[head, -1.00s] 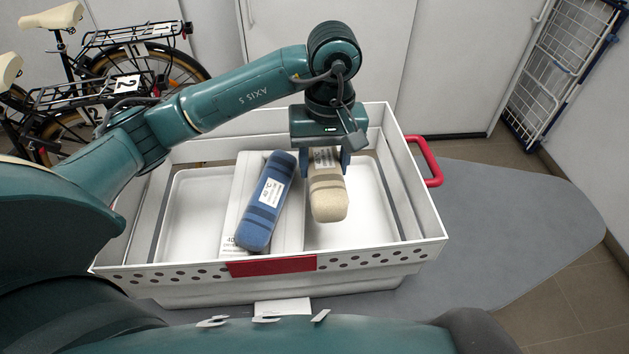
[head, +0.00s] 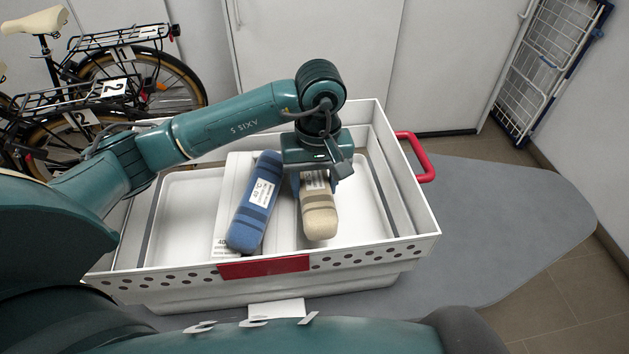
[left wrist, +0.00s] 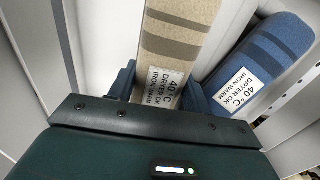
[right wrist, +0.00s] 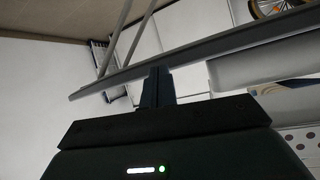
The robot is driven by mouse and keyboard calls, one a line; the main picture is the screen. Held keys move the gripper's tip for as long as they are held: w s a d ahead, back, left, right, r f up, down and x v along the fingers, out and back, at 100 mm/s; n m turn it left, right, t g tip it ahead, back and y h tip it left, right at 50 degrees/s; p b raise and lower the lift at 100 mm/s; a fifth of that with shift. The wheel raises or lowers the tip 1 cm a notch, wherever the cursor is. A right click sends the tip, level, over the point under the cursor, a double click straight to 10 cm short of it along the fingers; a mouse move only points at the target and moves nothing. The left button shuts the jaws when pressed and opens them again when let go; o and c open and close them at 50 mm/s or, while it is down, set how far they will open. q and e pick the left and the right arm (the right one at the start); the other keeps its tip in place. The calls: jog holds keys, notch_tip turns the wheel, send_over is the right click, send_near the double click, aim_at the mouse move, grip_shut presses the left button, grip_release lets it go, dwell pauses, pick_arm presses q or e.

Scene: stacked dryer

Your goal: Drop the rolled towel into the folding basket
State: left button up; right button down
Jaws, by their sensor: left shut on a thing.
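A beige rolled towel (head: 319,213) with darker bands and a white care label is held by my left gripper (head: 316,183). It hangs over the right part of the white basket (head: 360,258), within its rim in the head view; whether it touches the floor there, I cannot tell. The left wrist view shows the beige towel (left wrist: 178,35) between the fingers. A blue rolled towel (head: 254,203) lies tilted on the raised middle strip of the basket, just left of the beige one. My right gripper (right wrist: 158,86) shows only in the right wrist view, fingers together and empty.
The basket has a red handle (head: 416,157) at right and stands on a grey padded board (head: 510,215), clear to its right. A bicycle (head: 110,75) stands back left. White cabinet doors (head: 320,50) are behind. A white wire rack (head: 550,55) leans at back right.

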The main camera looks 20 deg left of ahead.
aim_at(317, 180)
pick_arm(q)
jog(key=shift+f, duration=0.1)
jog(key=o, duration=1.1)
jog(key=shift+o, duration=0.2)
jog(key=shift+r+p, duration=0.5)
jog(key=shift+p, duration=0.1)
notch_tip(317, 180, up, 12)
jog(key=shift+w+d, duration=0.15)
jog(key=shift+d, duration=0.05)
